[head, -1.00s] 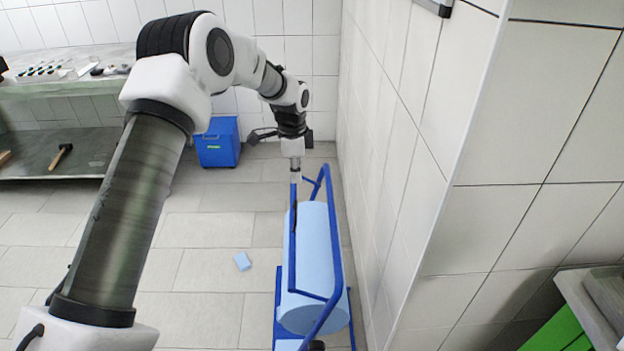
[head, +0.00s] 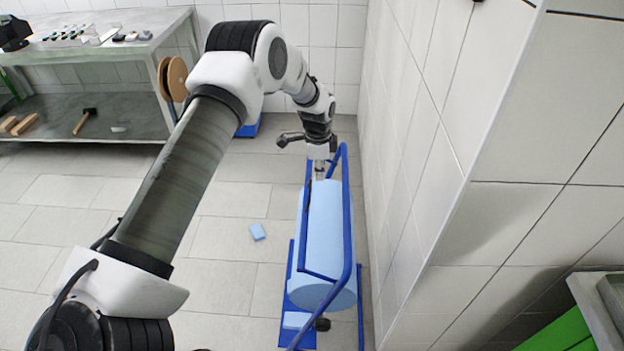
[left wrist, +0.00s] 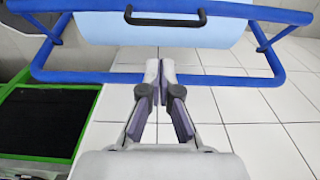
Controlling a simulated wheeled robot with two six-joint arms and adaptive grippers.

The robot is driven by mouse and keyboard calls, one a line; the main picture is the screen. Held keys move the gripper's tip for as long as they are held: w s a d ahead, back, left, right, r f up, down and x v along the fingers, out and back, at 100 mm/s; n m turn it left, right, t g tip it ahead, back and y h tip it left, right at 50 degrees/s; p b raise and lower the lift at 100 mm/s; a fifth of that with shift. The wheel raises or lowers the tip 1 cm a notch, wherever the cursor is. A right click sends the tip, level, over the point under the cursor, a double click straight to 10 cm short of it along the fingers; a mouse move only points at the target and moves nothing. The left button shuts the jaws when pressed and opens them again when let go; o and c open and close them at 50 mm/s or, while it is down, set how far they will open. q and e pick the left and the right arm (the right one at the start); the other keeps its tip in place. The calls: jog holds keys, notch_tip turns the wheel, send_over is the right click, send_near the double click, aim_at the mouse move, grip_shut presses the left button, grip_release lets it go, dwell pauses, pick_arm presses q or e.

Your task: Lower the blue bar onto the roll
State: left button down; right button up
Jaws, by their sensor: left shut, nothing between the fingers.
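The light-blue roll (head: 330,230) lies lengthwise in a blue frame beside the wall. The blue bar (head: 305,225) runs along the roll's left side and bends across near its front end. In the left wrist view, the blue bar (left wrist: 100,78) crosses in front of the light-blue roll (left wrist: 105,32), with a black handle (left wrist: 165,20) beyond. My left gripper (head: 320,172) is at the roll's far end. Its shut, empty fingertips (left wrist: 160,66) overlap the bar in the wrist view; I cannot tell whether they touch it. My right gripper is out of view.
The tiled wall (head: 430,160) stands close on the right. A workbench (head: 130,35) with tools is at the back left. A green-rimmed bin (left wrist: 50,88) shows in the wrist view.

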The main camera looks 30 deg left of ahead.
aim_at(310, 191)
pick_arm(q)
jog(key=f, duration=0.1)
jog(key=a+f, duration=0.1)
jog(key=f, duration=0.1)
jog(key=s+a+f, duration=0.1)
jog(key=f, duration=0.1)
jog(key=shift+a+f, duration=0.1)
jog(key=shift+f, duration=0.1)
jog(key=shift+s+a+h, duration=0.15)
jog(key=shift+h, duration=0.15)
jog(key=b, duration=0.2)
jog(key=shift+s+a+f+t+h+b, duration=0.25)
jog(key=shift+a+f+t+h+b, duration=0.05)
jog(key=shift+a+f+t+b, duration=0.1)
jog(key=s+a+f+t+h+b, duration=0.1)
jog(key=f+t+h+b, duration=0.1)
jog(key=b, duration=1.1)
jog(key=s+a+f+t+h+b, duration=0.1)
jog(key=f+h+b, duration=0.3)
jog(key=b, duration=1)
jog(key=s+a+f+t+h+b, duration=0.1)
jog(key=a+f+t+h+b, duration=0.1)
jog(key=f+b, duration=0.6)
jog(key=shift+s+a+f+t+h+b, duration=0.35)
jog(key=shift+a+h+b, duration=0.35)
jog(key=shift+b, duration=2.45)
jog(key=shift+w+r, duration=0.15)
jog(key=shift+r, duration=0.05)
